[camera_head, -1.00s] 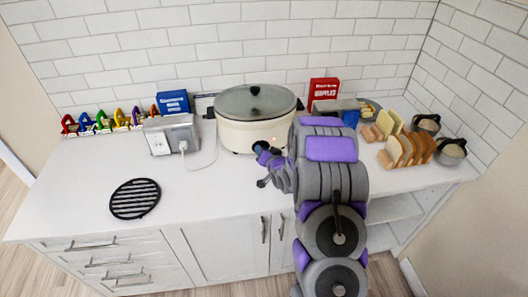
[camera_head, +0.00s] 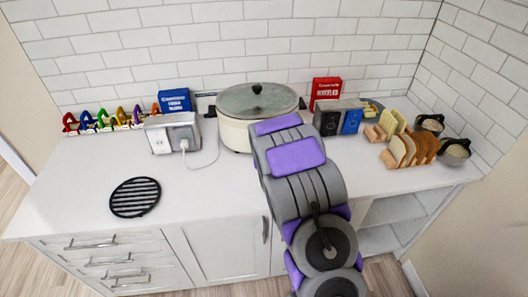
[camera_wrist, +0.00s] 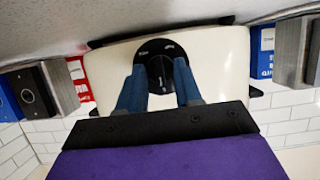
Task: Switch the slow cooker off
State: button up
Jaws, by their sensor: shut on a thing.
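The slow cooker (camera_head: 233,136) is a cream oval pot with a glass lid (camera_head: 256,99), standing against the tiled wall in the head view. My arm covers its front right part, including the dial, in that view. In the wrist view, which looks upside down, the cooker's pale front (camera_wrist: 222,62) fills the middle. A black round dial with a raised knob (camera_wrist: 160,68) sits at its centre. My gripper (camera_wrist: 158,74) has its two blue fingers on either side of the knob, shut on it. The markings on the dial are too small to read.
A wall socket box (camera_head: 172,134) with a plugged cord stands left of the cooker. A black trivet (camera_head: 135,197) lies at the left front. A grey device (camera_head: 334,117), red box (camera_head: 325,92) and bread rack (camera_head: 408,151) stand to the right.

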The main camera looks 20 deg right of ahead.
jog(key=shift+s+f, duration=0.1)
jog(key=shift+f, duration=0.15)
jog(key=o, duration=0.8)
jog(key=shift+c, duration=0.2)
jog(key=shift+o, duration=1.4)
jog(key=shift+r, duration=0.15)
